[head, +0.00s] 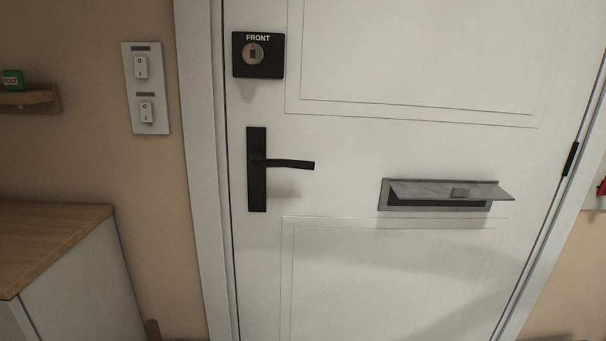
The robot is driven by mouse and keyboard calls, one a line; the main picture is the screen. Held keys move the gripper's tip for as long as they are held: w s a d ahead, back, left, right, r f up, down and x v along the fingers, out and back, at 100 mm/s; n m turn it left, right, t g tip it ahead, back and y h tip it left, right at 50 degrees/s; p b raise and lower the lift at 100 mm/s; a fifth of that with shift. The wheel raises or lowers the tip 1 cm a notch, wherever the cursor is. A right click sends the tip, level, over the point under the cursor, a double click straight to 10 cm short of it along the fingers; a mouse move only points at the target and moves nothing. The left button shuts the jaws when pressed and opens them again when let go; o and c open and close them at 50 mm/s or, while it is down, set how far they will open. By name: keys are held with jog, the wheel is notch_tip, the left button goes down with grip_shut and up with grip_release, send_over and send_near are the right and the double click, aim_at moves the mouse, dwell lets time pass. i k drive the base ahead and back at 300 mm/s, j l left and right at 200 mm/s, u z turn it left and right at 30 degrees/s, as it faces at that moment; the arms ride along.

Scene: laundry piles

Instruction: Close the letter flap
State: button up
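The letter flap (445,190) is a grey metal plate on the white front door (400,150), right of the door handle. It is open: it stands out from the door, hinged along its top edge, and a dark slot (435,204) shows beneath it inside a grey frame. A small square piece sits on the flap's face. My gripper is not in view, so its state does not show.
A black lever handle (257,170) and a black lock plate marked FRONT (258,55) are on the door's left side. Two light switches (146,88) are on the wall. A wood-topped cabinet (50,235) stands at lower left, below a small shelf (30,99).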

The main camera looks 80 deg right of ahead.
aim_at(403, 191)
jog(key=z, duration=2.95)
